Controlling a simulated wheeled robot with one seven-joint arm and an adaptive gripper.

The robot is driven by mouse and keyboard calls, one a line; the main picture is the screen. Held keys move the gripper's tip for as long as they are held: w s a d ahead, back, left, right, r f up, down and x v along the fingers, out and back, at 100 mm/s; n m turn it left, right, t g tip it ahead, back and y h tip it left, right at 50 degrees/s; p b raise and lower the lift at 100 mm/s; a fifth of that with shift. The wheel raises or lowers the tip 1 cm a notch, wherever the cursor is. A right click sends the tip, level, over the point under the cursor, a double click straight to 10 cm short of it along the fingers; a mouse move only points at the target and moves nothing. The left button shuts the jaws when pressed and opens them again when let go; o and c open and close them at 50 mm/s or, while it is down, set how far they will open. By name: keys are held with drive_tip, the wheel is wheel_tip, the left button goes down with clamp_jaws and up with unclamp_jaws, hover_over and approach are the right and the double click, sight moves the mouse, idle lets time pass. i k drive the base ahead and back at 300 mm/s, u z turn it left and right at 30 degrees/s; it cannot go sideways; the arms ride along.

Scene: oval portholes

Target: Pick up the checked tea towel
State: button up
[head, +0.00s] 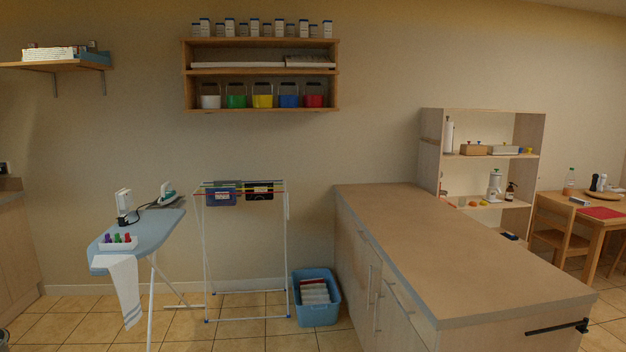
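No cloth in the head view shows a clear checked pattern. A pale cloth (124,290) hangs down from the front end of the blue ironing board (150,236); its pattern is too small to tell. A blue cloth or bin (221,196) and a dark one (260,191) are at the top of the drying rack (206,262). Folded white and reddish items (314,291) lie in a blue basket (318,317) on the floor; I cannot tell their pattern. My gripper is not in view.
A long counter (450,248) fills the right foreground, with a black bar (556,327) at its near end. An iron (167,193) and a small white tray (118,243) stand on the ironing board.

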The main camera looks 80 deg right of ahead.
sight(574, 200)
drive_tip(key=z, duration=4.65)
drive_tip(key=i, duration=1.85)
drive_tip(key=z, duration=0.4)
drive_tip(key=i, duration=3.4)
drive_tip(key=u, duration=0.4)
